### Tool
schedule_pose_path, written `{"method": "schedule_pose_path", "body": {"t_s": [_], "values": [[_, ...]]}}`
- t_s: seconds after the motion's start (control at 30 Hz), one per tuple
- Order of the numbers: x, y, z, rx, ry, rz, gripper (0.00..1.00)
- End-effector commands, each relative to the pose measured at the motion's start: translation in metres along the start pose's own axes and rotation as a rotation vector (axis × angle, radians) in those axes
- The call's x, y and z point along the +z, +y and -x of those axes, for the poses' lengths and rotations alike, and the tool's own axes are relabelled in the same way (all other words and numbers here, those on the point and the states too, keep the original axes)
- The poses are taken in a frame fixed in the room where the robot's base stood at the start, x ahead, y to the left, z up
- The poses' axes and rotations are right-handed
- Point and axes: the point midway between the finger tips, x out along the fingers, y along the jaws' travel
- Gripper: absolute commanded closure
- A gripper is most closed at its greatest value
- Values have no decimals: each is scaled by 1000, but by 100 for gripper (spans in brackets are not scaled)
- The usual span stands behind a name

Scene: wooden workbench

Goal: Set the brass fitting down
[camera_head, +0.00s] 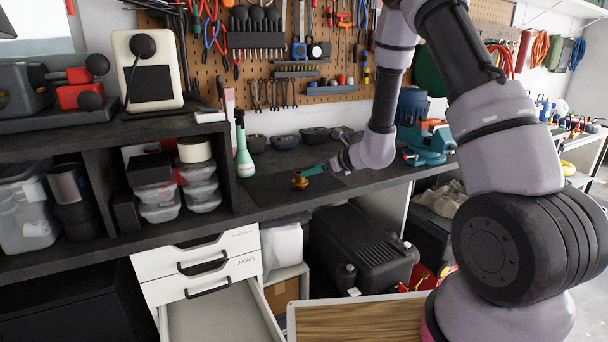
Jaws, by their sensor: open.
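The brass fitting (300,181) is a small gold-coloured piece at the dark workbench (270,203), just at the tip of my gripper. My gripper (306,174) reaches in from the right, low over the bench, with teal fingers pointing left. Its jaws are open, with the fitting right at the fingertips. At this size I cannot tell whether the fingers still touch the fitting. The fitting appears to rest on a dark mat on the bench top.
A green bottle (243,150) stands left of the fitting. A teal vise (430,143) is to the right, behind my arm. Small dark bins (285,141) line the back. Below, a white drawer (222,318) is pulled open. The bench front around the fitting is clear.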

Motion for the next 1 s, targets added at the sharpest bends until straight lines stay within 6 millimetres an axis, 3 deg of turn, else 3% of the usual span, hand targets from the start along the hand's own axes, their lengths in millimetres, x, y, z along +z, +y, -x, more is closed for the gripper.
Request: {"method": "schedule_pose_path", "body": {"t_s": [0.1,0.3,0.47,0.6,0.7,0.83,1.0], "values": [[0,0,14,0,-1,0,29],[4,2,22,8,-4,11,29],[44,21,48,85,-38,148,29],[93,57,100,206,-68,411,29],[115,83,144,281,-66,630,29],[127,111,201,350,-31,926,29],[122,131,274,394,79,1321,29]]}}
